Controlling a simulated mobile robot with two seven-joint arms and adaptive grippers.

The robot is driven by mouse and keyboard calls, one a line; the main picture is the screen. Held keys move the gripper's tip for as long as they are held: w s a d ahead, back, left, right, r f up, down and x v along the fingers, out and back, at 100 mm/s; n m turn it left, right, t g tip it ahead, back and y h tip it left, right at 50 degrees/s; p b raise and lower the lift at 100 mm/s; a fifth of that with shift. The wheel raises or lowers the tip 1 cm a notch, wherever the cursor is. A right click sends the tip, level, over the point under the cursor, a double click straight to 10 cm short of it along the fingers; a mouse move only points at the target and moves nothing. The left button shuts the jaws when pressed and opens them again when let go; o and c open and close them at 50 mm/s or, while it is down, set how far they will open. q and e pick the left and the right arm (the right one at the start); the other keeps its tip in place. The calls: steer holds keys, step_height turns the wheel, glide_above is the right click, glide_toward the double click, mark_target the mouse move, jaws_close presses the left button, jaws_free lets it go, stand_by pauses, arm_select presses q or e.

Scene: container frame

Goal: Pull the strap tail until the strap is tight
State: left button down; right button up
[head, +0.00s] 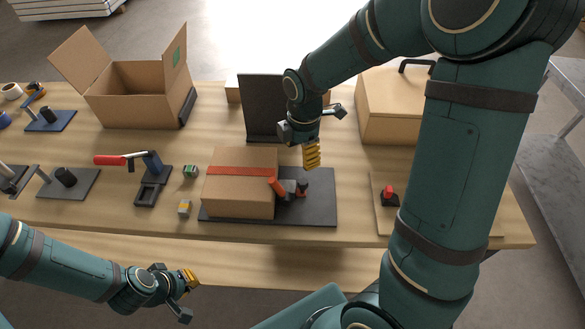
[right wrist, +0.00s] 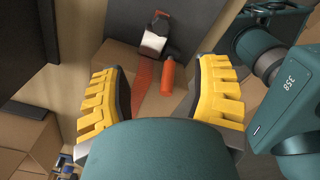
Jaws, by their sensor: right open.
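A brown cardboard box (head: 232,195) sits on a dark plate (head: 318,210), with a red strap (head: 245,171) across its top. At its right side a grey buckle (head: 290,187) and an orange cylindrical piece (head: 276,187) stand close together. In the right wrist view the red strap (right wrist: 143,92), the orange piece (right wrist: 168,77) and the light buckle (right wrist: 154,40) show between my fingers. I cannot clearly tell the strap tail apart. My right gripper (head: 327,136) is open and empty, above and behind the buckle. My left gripper (head: 190,297) is open and empty, in front of the table.
A dark upright panel (head: 263,105) stands behind the box. An open carton (head: 130,95) is at the back left and a closed carton (head: 390,110) at the back right. A red-handled tool (head: 125,158) lies left; a red-topped black piece (head: 389,195) stands right.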

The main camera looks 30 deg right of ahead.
mark_target(303, 181)
steer(key=f, duration=0.4)
steer(key=f+b, duration=0.1)
steer(key=f, duration=0.3)
steer(key=f+b, duration=0.1)
steer(key=f, duration=0.3)
steer(key=shift+s+d+f, duration=0.15)
steer(key=shift+d+f, duration=0.15)
steer(key=shift+f, duration=0.05)
